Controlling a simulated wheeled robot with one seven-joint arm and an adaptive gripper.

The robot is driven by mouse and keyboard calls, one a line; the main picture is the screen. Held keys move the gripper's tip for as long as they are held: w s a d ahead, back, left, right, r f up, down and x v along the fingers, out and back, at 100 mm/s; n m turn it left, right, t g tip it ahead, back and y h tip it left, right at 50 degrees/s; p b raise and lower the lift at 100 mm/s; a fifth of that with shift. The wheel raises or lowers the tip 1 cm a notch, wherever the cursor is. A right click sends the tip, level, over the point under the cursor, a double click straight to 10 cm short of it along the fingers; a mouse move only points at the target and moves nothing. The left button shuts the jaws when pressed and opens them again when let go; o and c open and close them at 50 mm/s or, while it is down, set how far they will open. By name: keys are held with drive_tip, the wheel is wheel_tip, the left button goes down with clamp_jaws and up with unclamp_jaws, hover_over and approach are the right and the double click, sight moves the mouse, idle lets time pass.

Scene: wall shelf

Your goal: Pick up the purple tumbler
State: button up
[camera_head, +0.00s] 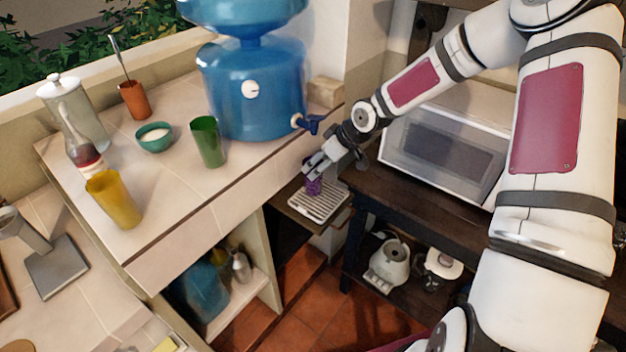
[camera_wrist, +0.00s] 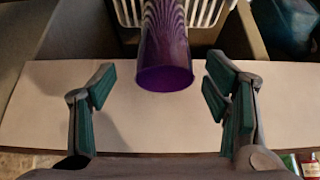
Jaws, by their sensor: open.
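The purple tumbler (camera_head: 314,186) stands on a white slatted rack at the end of the counter, partly hidden by my gripper. My gripper (camera_head: 314,166) is open just above and beside it in the head view. In the wrist view the tumbler (camera_wrist: 166,55) is between and beyond the two open fingers (camera_wrist: 160,88), with its rim toward the camera. A gap shows on each side of the rim, and neither finger touches it.
The white rack (camera_head: 320,207) sits below the blue water dispenser (camera_head: 250,90), whose tap juts out nearby. A microwave (camera_head: 445,150) stands close on the right. A green tumbler (camera_head: 207,142) and a yellow tumbler (camera_head: 113,199) stand on the tiled counter.

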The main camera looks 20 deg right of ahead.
drive_tip(key=x, duration=0.5)
drive_tip(key=shift+s+a+f, duration=0.1)
drive_tip(key=shift+s+a, duration=0.05)
drive_tip(key=shift+s, duration=0.05)
drive_tip(key=c, duration=1.7)
drive_tip(key=shift+o, duration=0.2)
